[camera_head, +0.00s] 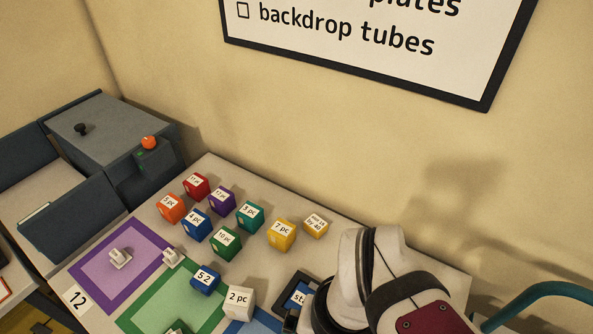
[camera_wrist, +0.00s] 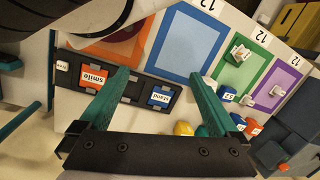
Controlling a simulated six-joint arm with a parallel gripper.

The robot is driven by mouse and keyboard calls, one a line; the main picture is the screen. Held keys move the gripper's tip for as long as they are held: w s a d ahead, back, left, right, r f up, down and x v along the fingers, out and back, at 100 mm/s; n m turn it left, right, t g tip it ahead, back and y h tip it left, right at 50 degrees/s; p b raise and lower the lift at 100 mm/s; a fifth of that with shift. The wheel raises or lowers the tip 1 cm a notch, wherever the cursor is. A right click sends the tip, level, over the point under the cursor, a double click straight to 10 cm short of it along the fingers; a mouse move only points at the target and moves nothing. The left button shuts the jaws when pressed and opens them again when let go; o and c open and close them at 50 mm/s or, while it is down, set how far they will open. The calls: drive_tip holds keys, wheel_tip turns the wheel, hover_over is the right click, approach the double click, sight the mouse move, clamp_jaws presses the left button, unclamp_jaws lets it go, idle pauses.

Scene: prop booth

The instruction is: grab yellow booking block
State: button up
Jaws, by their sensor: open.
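A yellow block (camera_head: 282,235) labelled "7 pc" stands on the table in the head view, at the right end of a group of coloured blocks. A smaller yellow block (camera_head: 316,226) with a small-print label stands just behind it to the right. In the wrist view a yellow shape (camera_wrist: 183,128) shows beside the right finger, partly hidden by my gripper; I cannot tell which yellow block it is. My gripper (camera_wrist: 158,77) is open with nothing between its teal fingers, above the dark tray and blue mat. Its fingers are hidden in the head view.
Red, purple, orange, blue and green blocks (camera_head: 225,242) crowd left of the yellow ones. A blue "52" block (camera_head: 205,279) and white "2 pc" block (camera_head: 239,301) stand nearer. The wall (camera_head: 330,160) rises behind the table.

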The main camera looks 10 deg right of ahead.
drive_tip(key=shift+o, duration=0.2)
drive_tip(key=w+d+r+m, duration=0.1)
drive_tip(key=w+r, duration=0.2)
drive_tip(key=w, duration=0.5)
drive_tip(key=m+h, duration=0.2)
drive_tip(key=m, duration=0.3)
hover_over(316, 222)
wheel_tip(316, 222, down, 9)
wheel_tip(316, 222, down, 16)
drive_tip(key=shift+r, duration=0.15)
drive_tip(key=c, duration=1.4)
drive_tip(key=shift+r, duration=0.15)
